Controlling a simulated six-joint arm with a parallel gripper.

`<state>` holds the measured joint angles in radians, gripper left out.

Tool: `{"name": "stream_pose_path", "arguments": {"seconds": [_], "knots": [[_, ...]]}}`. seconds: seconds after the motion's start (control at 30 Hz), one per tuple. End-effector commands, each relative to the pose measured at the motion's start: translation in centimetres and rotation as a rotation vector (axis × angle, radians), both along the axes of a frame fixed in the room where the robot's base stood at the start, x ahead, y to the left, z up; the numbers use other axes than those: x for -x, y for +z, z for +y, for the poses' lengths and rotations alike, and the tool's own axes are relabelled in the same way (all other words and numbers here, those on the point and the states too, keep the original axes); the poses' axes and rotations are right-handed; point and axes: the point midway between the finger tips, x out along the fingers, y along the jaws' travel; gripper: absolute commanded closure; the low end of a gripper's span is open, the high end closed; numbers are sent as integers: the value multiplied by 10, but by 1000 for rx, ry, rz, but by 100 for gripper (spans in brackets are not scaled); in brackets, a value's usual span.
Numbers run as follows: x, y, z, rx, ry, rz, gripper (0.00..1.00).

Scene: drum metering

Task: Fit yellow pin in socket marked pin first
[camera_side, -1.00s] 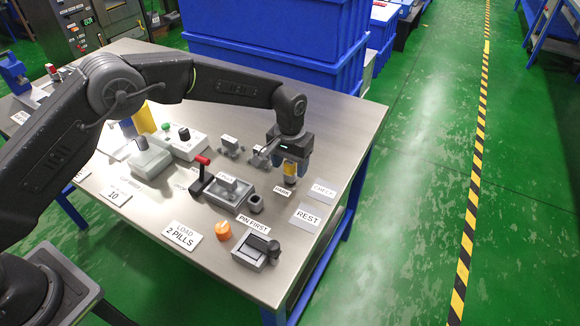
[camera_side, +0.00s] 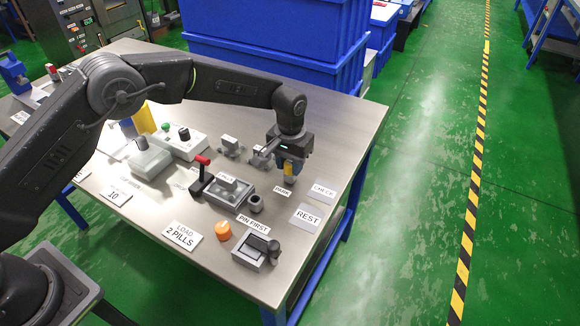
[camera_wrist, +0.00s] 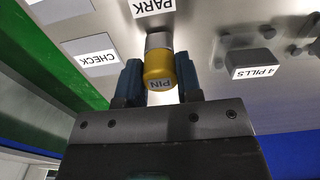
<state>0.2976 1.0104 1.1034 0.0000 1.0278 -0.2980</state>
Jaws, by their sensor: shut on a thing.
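The yellow pin (camera_side: 289,169), marked PIN, is upright between the blue fingers of my gripper (camera_side: 291,167). In the wrist view my gripper (camera_wrist: 159,80) is shut on the yellow pin (camera_wrist: 159,72), one finger on each side. A grey cylindrical part (camera_wrist: 158,41) shows at the pin's far end, beside the PARK label (camera_wrist: 154,6). I cannot tell whether the pin is seated there. The PIN FIRST label (camera_side: 253,224) lies in front of a grey round socket (camera_side: 256,203) with a dark opening, to the lower left of my gripper.
REST (camera_side: 307,217) and CHECK (camera_side: 324,190) plates lie flat at right.

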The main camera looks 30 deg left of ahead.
Motion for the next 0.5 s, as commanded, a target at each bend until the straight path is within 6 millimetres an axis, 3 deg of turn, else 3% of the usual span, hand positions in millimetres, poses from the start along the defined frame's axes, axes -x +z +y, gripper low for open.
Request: {"name": "stream_pose_path", "arguments": {"seconds": [0.5], "knots": [[0,16,0,0,0,-1,100]]}}
